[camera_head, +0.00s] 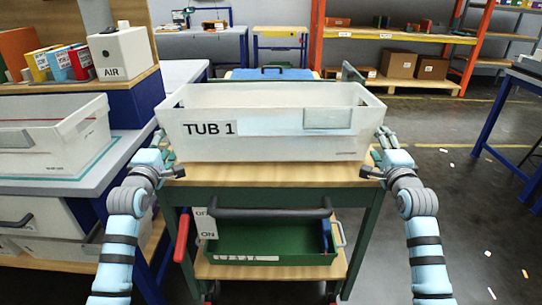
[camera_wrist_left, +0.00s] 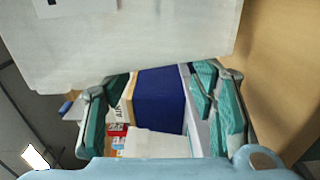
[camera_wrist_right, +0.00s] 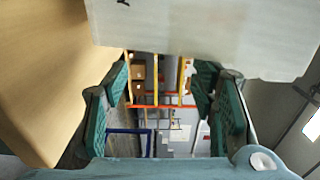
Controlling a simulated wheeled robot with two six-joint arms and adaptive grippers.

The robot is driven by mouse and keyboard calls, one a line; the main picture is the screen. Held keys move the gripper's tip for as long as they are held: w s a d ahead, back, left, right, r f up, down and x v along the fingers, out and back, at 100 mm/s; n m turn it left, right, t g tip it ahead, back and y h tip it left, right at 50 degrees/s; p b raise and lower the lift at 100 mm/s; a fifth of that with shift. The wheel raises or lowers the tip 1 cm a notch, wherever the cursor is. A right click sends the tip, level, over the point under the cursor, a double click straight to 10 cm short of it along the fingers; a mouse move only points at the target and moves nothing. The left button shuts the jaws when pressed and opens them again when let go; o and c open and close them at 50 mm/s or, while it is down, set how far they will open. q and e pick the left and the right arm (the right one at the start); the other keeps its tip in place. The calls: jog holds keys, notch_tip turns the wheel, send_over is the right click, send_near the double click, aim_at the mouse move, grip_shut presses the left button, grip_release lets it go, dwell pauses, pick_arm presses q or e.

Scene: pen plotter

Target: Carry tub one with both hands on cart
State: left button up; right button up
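Tub one (camera_head: 272,145), a white open bin labelled "TUB 1", appears to rest upright on the wooden top of the cart (camera_head: 270,174). It looks empty from here, though its floor is only partly visible. My left gripper (camera_head: 160,143) is at the tub's left side and my right gripper (camera_head: 384,141) at its right side. In the left wrist view the fingers (camera_wrist_left: 162,80) are spread with nothing between them, beside the tub wall (camera_wrist_left: 140,40). In the right wrist view the fingers (camera_wrist_right: 165,72) are also spread and empty near the tub wall (camera_wrist_right: 200,35). Contact cannot be told.
The cart's lower shelf holds a green tray (camera_head: 262,245); a dark handle (camera_head: 270,213) crosses its front. Another white tub (camera_head: 50,135) stands on the left bench (camera_head: 105,160). Orange shelving (camera_head: 400,37) stands behind. Floor (camera_head: 470,220) to the right is open, with small scraps.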

pick_arm(q)
jog(key=shift+d, duration=0.1)
pick_arm(e)
jog(key=shift+f, duration=0.3)
pick_arm(q)
jog(key=shift+o, duration=1.2)
jog(key=shift+a, duration=0.45)
pick_arm(e)
jog(key=shift+d+r, duration=0.1)
jog(key=shift+d, duration=0.35)
pick_arm(q)
jog(key=shift+o, duration=1.4)
jog(key=shift+a, duration=0.15)
pick_arm(e)
jog(key=shift+d, duration=0.15)
pick_arm(q)
jog(key=shift+a, duration=0.1)
pick_arm(e)
jog(key=o, duration=0.5)
jog(key=shift+r, duration=0.1)
jog(key=shift+d, duration=0.1)
pick_arm(q)
jog(key=shift+s+f, duration=0.1)
jog(key=shift+s, duration=0.05)
